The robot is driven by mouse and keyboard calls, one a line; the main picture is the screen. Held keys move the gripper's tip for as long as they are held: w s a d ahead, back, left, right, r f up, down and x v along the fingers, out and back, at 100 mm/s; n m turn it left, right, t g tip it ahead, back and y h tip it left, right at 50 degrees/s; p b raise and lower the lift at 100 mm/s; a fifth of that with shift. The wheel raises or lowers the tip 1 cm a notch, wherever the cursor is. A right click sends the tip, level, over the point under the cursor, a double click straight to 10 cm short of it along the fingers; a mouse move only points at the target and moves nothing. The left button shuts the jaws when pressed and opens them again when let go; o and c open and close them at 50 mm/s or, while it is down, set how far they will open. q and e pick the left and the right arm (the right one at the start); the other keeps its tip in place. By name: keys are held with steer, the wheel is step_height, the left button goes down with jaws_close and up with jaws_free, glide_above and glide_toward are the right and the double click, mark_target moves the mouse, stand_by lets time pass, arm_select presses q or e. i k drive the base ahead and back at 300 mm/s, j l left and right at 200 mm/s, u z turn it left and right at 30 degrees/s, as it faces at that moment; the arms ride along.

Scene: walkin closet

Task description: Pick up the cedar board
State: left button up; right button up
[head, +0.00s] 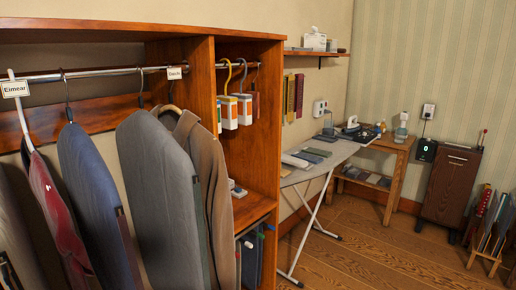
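I cannot pick out the cedar board for certain. A reddish-brown flat piece (255,101) hangs at the right end of the short rail, partly behind white-and-orange blocks (244,109) on hooks. It is too small to tell whether it is wood. Neither of my grippers shows in the head view.
A wooden wardrobe (262,150) holds a grey garment bag (155,195), a brown coat (215,190) and other hanging garments. An ironing board (325,165) stands right of it, before a side table (395,150). A dark cabinet (450,187) stands at right. Floor in front (390,255) is clear.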

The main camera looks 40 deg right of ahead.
mark_target(256, 96)
steer(key=z, duration=1.25)
steer(key=i+l, duration=0.15)
steer(key=l, duration=0.25)
steer(key=i+l+u, duration=0.1)
steer(key=l, duration=0.25)
steer(key=i+l, duration=0.25)
steer(key=l, duration=0.15)
steer(key=i+l+u, duration=0.15)
steer(key=l, duration=0.25)
steer(key=i+l, duration=0.15)
steer(key=l, duration=0.25)
steer(key=i+l+u, duration=0.1)
steer(key=l, duration=0.3)
steer(key=i+l, duration=0.15)
steer(key=l, duration=0.25)
